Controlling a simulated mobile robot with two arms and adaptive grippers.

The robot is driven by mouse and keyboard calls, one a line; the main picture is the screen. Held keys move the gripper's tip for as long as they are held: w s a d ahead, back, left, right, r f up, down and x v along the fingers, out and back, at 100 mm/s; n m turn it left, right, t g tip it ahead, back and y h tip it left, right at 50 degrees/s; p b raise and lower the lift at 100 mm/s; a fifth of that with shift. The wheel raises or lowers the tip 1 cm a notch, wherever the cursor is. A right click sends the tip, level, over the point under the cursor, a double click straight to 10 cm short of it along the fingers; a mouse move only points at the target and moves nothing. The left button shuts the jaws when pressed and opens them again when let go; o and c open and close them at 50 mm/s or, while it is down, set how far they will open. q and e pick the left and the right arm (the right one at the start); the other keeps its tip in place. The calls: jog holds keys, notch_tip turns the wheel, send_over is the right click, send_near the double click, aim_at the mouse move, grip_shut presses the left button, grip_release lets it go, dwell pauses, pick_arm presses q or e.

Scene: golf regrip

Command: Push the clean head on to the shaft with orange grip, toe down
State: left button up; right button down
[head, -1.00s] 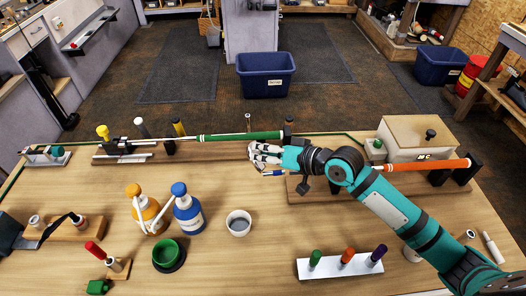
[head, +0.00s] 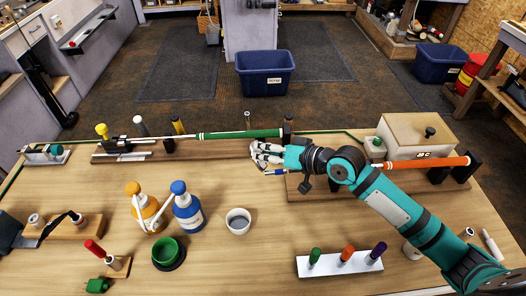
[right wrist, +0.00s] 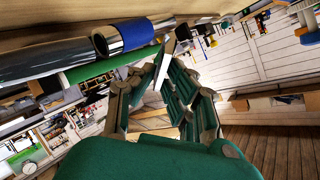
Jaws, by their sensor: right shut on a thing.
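The shaft with the orange grip (head: 440,164) lies across holders on the right of the bench, its middle hidden behind my right arm. A narrow end with a blue band (head: 275,171) shows just below my right gripper and looks like this shaft's tip. My right gripper (head: 265,153) is shut beside that tip. In the right wrist view a thin pale metallic piece (right wrist: 169,58), which looks like the club head, sits between its fingers. A blue-and-chrome tube (right wrist: 122,38) passes close by. Fingers hide most of the head, so its toe direction and seating cannot be told. My left gripper is out of view.
A green-grip shaft (head: 240,135) lies along the back. A yellow bottle (head: 146,210), a blue bottle (head: 188,212), a white cup (head: 238,222) and a green bowl (head: 167,250) stand front left. A white rack (head: 338,265) is at the front; bare bench lies behind it.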

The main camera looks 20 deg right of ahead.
jog(key=shift+s+d, duration=0.2)
jog(key=shift+d, duration=0.55)
jog(key=shift+s+f, duration=0.1)
jog(key=shift+f, duration=0.1)
dwell(0.7)
jog(key=c, duration=1.9)
grip_release()
grip_shut()
jog(key=shift+d+r, duration=0.1)
jog(key=shift+r, duration=0.15)
jog(key=shift+d+b, duration=0.1)
jog(key=shift+b, duration=0.2)
jog(key=shift+s+d+r+b, duration=0.15)
jog(key=shift+d+b, duration=0.25)
jog(key=shift+d, duration=0.65)
